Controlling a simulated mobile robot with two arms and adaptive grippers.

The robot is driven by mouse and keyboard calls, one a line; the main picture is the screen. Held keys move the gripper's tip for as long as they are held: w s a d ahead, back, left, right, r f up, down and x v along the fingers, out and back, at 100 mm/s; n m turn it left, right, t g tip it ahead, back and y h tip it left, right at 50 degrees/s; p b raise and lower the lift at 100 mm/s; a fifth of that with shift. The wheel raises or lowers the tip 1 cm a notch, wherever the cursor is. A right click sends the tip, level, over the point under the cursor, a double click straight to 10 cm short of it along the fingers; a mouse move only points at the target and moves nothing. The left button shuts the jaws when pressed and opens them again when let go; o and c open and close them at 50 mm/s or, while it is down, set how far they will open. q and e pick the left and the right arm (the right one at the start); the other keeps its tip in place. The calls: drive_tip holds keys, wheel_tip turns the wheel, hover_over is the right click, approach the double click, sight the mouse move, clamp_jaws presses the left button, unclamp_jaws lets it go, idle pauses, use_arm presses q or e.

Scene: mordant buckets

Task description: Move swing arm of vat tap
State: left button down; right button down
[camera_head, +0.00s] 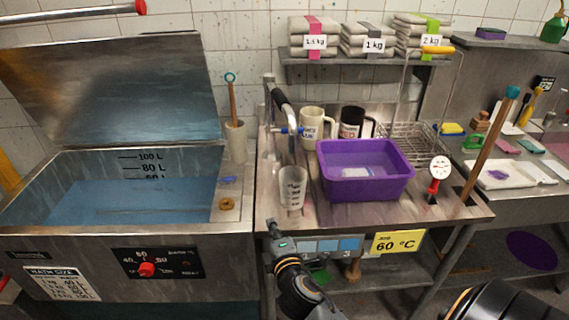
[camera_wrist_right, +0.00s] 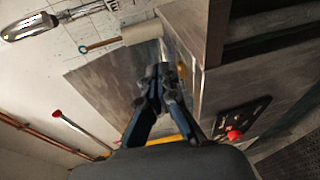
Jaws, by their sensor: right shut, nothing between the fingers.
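A chrome tap (camera_head: 268,92) stands between the vat and the bench in the head view. The chrome, black-sleeved arm also seems to show at the upper left of the wrist view (camera_wrist_right: 30,25). My right gripper (camera_head: 273,228) is shut and empty at the bench's front edge, well below and in front of the arm. Its closed fingers show in the right wrist view (camera_wrist_right: 160,76). My left gripper is out of view.
The open vat (camera_head: 130,240) of blue liquid is on the left. A clear measuring jug (camera_head: 292,190) stands below the tap. Mugs (camera_head: 312,127) and a purple basin (camera_head: 365,185) stand right of it. A yellow 60 °C card (camera_head: 396,242) hangs on the bench front.

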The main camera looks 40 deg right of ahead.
wheel_tip(320, 180, up, 11)
drive_tip(key=s+d+t+h, duration=0.1)
drive_tip(key=s+t+h, duration=0.1)
drive_tip(key=w+d+r+p, duration=0.1)
drive_tip(key=w+d+p, duration=0.3)
drive_tip(key=w+d, duration=0.3)
drive_tip(key=shift+w+d+r+p, duration=0.35)
drive_tip(key=shift+w+p, duration=0.05)
drive_tip(key=shift+w, duration=0.55)
drive_tip(key=shift+n, duration=0.3)
